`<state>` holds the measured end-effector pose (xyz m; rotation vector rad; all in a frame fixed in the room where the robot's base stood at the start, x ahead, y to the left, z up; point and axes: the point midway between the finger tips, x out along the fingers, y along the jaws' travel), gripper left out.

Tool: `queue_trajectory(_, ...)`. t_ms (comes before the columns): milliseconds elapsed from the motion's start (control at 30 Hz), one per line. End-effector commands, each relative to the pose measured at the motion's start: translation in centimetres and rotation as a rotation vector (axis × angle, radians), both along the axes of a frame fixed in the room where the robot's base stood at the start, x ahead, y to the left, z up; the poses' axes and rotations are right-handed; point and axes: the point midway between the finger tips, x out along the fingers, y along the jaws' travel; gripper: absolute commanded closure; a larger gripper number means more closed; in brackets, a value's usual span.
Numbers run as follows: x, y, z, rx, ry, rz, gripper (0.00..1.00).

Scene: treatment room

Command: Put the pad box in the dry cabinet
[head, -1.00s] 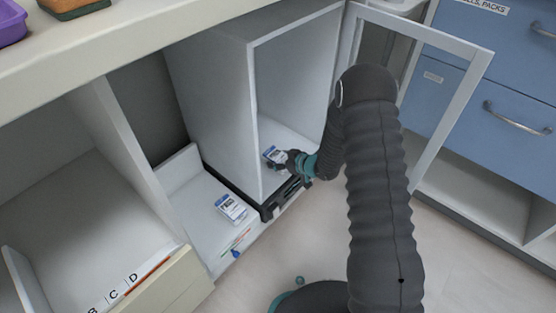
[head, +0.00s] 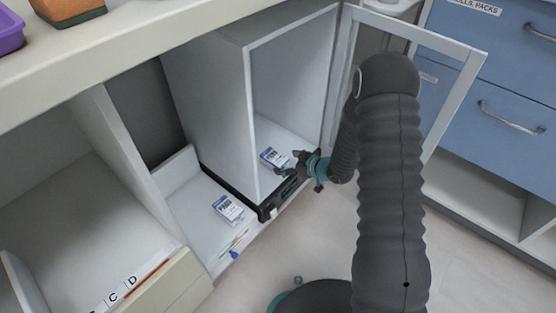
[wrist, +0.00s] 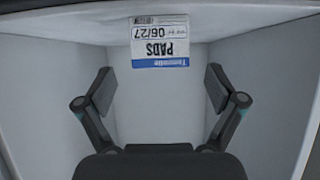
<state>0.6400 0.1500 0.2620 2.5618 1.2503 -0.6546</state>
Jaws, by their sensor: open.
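A small white and blue pad box (head: 273,158) lies on the floor of the open dry cabinet (head: 246,118), just inside its front edge. In the wrist view the same box (wrist: 160,42) shows its label with "PADS" and "06/27", upside down. My gripper (head: 297,159) is at the cabinet opening, to the right of the box in the head view. Its two fingers (wrist: 160,92) are spread wide with nothing between them, and the box is beyond the tips, apart from them. A second similar box (head: 229,208) lies on the shelf left of the cabinet.
The cabinet's framed door (head: 468,85) stands open at the right, near my arm. Blue drawers (head: 500,60) are behind it. A counter (head: 130,50) runs above at left. Floor in front is clear.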

Motion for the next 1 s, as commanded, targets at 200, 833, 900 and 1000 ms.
queue_trajectory(200, -2.0, -2.7, 2.0, 0.000, 0.000, -0.001, 0.06)
queue_trajectory(833, -1.1, -6.7, 7.7, -0.136, -0.035, -0.116, 0.06)
queue_trajectory(900, -0.6, -8.1, 10.0, -0.197, -0.041, -0.178, 0.06)
queue_trajectory(1000, -0.4, -10.2, 13.5, -0.272, -0.043, -0.273, 0.06)
